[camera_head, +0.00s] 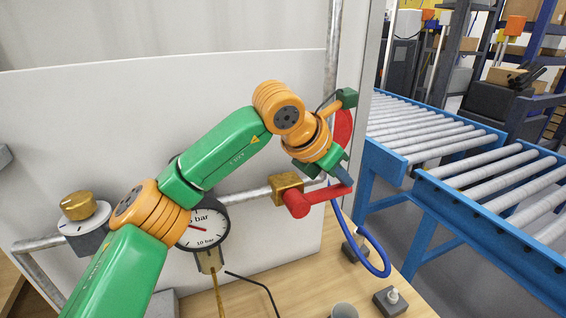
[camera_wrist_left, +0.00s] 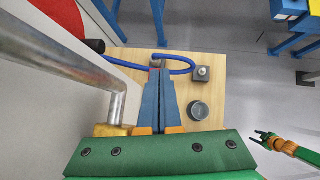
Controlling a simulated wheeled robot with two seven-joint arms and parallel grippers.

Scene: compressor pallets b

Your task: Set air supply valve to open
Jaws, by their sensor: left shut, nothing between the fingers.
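The air supply valve has a brass body (camera_head: 286,187) on a grey pipe and a red lever (camera_head: 322,195) that points right in the head view. Its brass body also shows at the lower left of the wrist view (camera_wrist_left: 112,130). My left gripper (camera_head: 342,174) is shut and empty, with its fingers at the lever's outer end. I cannot tell if they touch it. In the wrist view the shut fingers (camera_wrist_left: 160,88) hide most of the lever. My right gripper (camera_wrist_left: 262,137) shows small at the right of the wrist view, its fingers apart.
A blue hose (camera_head: 377,250) loops over the wooden table (camera_head: 300,272). A grey cup (camera_head: 344,311) stands there. Blue roller conveyors (camera_head: 460,215) are at right.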

